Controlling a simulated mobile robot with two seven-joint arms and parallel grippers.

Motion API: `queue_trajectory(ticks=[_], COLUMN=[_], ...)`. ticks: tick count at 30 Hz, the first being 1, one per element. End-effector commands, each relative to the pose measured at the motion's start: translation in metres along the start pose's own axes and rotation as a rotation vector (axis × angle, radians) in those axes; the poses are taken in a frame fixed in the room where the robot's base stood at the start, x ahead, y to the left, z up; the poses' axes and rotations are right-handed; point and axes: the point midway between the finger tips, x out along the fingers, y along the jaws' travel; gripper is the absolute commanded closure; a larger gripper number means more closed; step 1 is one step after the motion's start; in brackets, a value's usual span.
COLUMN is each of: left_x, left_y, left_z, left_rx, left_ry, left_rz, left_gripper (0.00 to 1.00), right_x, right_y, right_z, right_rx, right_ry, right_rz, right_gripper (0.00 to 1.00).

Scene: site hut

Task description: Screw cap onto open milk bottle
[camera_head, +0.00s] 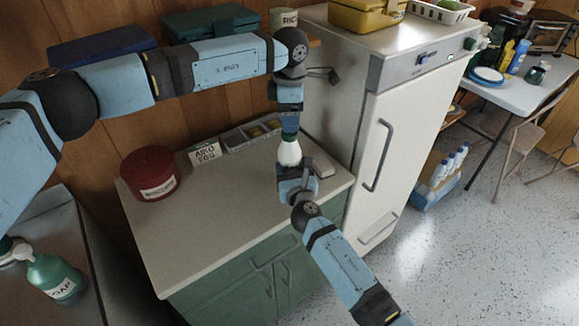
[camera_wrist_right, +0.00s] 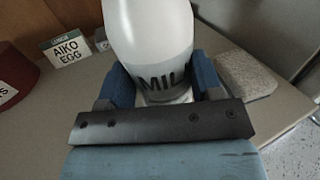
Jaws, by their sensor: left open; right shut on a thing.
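The white milk bottle (camera_head: 289,154) stands upright over the counter near its right end. My right gripper (camera_head: 292,172) is shut around its lower part. The right wrist view shows the bottle (camera_wrist_right: 150,30) with its "MILK" label between the blue fingers (camera_wrist_right: 163,82); its top is out of that frame. My left gripper (camera_head: 290,124) is directly above the bottle, pointing down, with its jaws open at the bottle's top. A small dark green piece, which looks like the cap (camera_head: 289,137), shows at the bottle's mouth. I cannot tell how it is seated.
On the counter (camera_head: 215,215) are a red biscuit tin (camera_head: 150,173), an "AIKO EGG" card (camera_head: 205,152), a grey compartment tray (camera_head: 236,139) and a pale block (camera_wrist_right: 246,75). A white fridge (camera_head: 410,125) stands close on the right. The counter's front middle is clear.

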Motion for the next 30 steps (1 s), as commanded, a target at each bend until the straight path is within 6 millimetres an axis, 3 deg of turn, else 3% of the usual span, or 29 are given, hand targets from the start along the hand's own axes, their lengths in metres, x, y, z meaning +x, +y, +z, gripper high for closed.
queue_trajectory(ticks=[11,24,30], left_x=[-0.002,-0.028,-0.034], left_y=[-0.001,-0.001,0.0], left_z=[0.0,0.001,-0.001], left_rx=[-0.051,-0.772,-0.954], left_ry=[0.0,-0.001,0.001], left_rz=[-0.002,-0.005,-0.004], left_gripper=[0.38,0.38,0.38], right_x=[0.0,0.0,0.0], right_y=[0.0,0.0,0.0], right_z=[0.0,0.0,0.0], right_rx=[0.0,0.0,0.0], right_ry=[0.0,0.0,0.0], right_rz=[0.0,0.0,0.0], right_gripper=[1.0,1.0,1.0])
